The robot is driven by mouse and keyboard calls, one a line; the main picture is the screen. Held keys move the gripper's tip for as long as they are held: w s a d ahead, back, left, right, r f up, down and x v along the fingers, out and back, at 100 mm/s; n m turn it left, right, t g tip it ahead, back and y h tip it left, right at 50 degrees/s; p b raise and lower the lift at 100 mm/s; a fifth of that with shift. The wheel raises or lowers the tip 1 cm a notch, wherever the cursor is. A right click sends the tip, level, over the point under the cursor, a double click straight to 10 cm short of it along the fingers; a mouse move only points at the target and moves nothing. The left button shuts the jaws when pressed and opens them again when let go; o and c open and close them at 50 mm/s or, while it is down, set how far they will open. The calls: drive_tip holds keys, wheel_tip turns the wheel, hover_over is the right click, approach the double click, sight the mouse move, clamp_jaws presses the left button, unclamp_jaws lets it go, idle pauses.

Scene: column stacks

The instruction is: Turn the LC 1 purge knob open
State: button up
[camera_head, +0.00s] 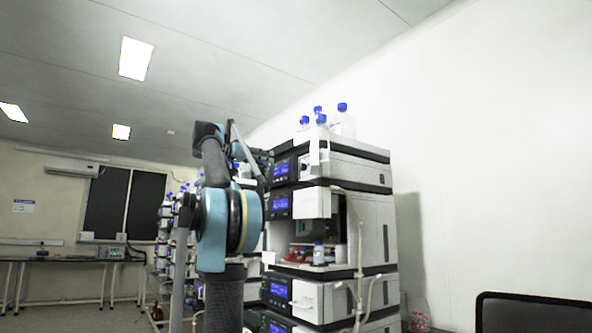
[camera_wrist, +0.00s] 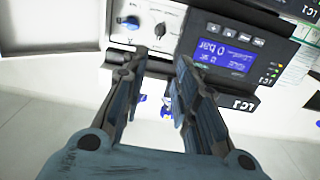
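In the wrist view, which shows the instrument upside down, a blue knob (camera_wrist: 128,22) sits on the white front panel (camera_wrist: 175,15) of a unit labelled LC 1. A small round dark-and-pale fitting (camera_wrist: 160,30) is beside it. I cannot read which is the purge knob. The unit's lit display (camera_wrist: 215,58) reads 0 bar. My gripper (camera_wrist: 160,63) is open and empty, its two dark fingers apart below the panel in the picture, touching neither knob. In the head view, my arm reaches the upper left of the instrument stack (camera_head: 345,172), and my gripper is largely hidden there.
Bottles with blue caps (camera_head: 342,121) stand on top of the stack. An open bay (camera_head: 318,240) in the stack holds vials and a bottle. Tubes hang down its front. A dark chair back (camera_head: 535,312) is at the lower right; benches (camera_head: 60,262) line the far left.

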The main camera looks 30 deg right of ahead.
sight(303, 167)
drive_tip(key=d, duration=0.5)
drive_tip(key=w+d, duration=0.1)
drive_tip(key=d, duration=1)
drive_tip(key=shift+w+d+f, duration=0.1)
drive_tip(key=shift+w+d, duration=0.05)
drive_tip(key=shift+d, duration=0.1)
